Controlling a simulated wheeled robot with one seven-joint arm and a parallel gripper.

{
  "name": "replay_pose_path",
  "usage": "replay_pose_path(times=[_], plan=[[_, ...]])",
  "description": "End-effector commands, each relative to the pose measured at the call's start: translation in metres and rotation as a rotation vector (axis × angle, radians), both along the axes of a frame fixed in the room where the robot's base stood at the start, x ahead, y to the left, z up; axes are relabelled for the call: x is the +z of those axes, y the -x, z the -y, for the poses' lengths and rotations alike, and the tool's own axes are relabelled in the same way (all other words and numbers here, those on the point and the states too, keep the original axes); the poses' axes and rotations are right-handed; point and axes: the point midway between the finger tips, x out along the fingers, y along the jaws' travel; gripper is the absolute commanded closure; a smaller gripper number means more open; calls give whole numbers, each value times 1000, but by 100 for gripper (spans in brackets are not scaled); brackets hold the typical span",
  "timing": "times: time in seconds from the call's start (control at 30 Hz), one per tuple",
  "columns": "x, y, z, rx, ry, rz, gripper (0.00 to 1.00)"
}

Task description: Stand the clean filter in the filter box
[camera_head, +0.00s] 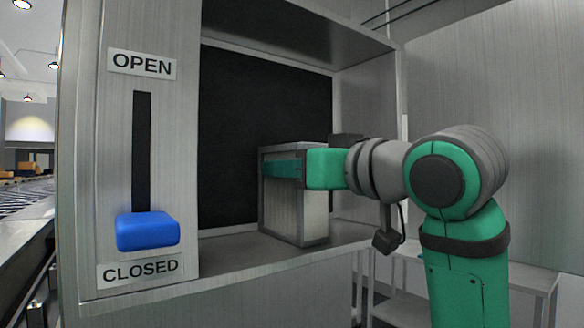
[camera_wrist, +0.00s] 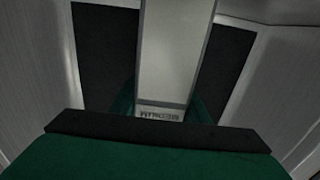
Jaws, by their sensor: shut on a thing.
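The clean filter (camera_head: 311,219) is a pale pleated panel in a grey frame. It stands upright inside the metal filter box (camera_head: 230,248), in front of its dark back panel. My gripper (camera_head: 284,168) reaches in from the right and is shut on the filter near its top. In the wrist view the filter (camera_wrist: 176,50) runs up the middle, with a small printed label at its near end. I cannot tell whether its bottom edge touches the box floor. My gripper's fingers (camera_wrist: 165,105) show in green on both sides of it.
A blue slide handle (camera_head: 148,231) on the box's left front sits at the CLOSED end of its slot, below an OPEN label (camera_head: 142,64). A light shelf table (camera_head: 400,300) stands at lower right. A conveyor (camera_head: 30,210) runs at far left.

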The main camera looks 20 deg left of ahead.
Motion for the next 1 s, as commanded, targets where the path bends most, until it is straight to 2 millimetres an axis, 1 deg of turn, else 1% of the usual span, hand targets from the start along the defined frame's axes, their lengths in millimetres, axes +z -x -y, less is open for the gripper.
replay_pose_path(times=[0.03,0.07,0.1,0.37,0.47,0.57,0.67,0.9,1.0], plan=[[0,0,0,0,0,0,51],[0,0,0,0,0,0,44],[0,0,0,0,0,0,39],[0,0,0,0,0,0,39],[3,0,0,0,0,0,39],[3,7,9,0,-2,1,39],[3,17,23,-2,-2,1,39],[3,47,61,-2,0,1,39],[3,58,75,-2,-1,2,39]])
